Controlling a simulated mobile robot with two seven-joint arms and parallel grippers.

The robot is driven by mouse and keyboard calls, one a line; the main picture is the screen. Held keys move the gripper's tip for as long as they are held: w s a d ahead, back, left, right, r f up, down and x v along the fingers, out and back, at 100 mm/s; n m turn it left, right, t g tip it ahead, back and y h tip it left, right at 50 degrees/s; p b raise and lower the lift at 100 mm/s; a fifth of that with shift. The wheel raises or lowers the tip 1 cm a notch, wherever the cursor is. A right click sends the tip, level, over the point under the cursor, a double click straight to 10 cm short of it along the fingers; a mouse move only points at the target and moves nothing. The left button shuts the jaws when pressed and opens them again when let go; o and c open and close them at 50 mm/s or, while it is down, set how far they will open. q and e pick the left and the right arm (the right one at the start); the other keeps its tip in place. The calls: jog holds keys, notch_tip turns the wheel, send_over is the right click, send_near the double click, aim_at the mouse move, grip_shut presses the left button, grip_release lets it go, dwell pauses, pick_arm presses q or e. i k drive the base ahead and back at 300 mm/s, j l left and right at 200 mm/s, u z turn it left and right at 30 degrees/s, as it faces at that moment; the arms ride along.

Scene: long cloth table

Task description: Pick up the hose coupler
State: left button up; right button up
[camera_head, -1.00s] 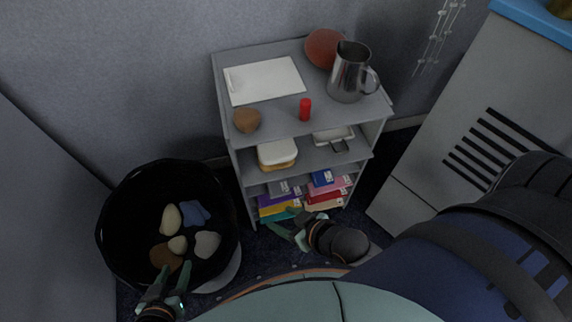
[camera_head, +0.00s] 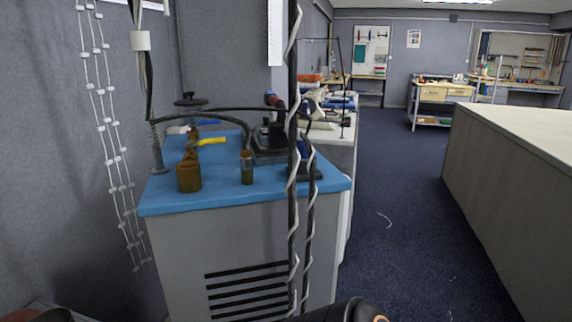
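I cannot single out the hose coupler for certain. On the blue-topped cabinet (camera_head: 160,203) stand a brown, rusty-looking cylinder (camera_head: 189,177) with a knobbly brown piece (camera_head: 192,150) behind it, and a small dark olive and brown upright cylinder (camera_head: 247,170). Either may be a fitting, but they are too small to tell. Neither gripper shows in the head view. Only a dark part of my own arm shows at the bottom edge, well below the cabinet top.
Dark cables with a pale spiral wrap hang in front of the cabinet. A yellow-handled item (camera_head: 211,141) and dark tools (camera_head: 270,140) lie on the top. Benches stand far back.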

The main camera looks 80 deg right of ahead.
aim_at(245, 158)
jog(key=z, duration=2.2)
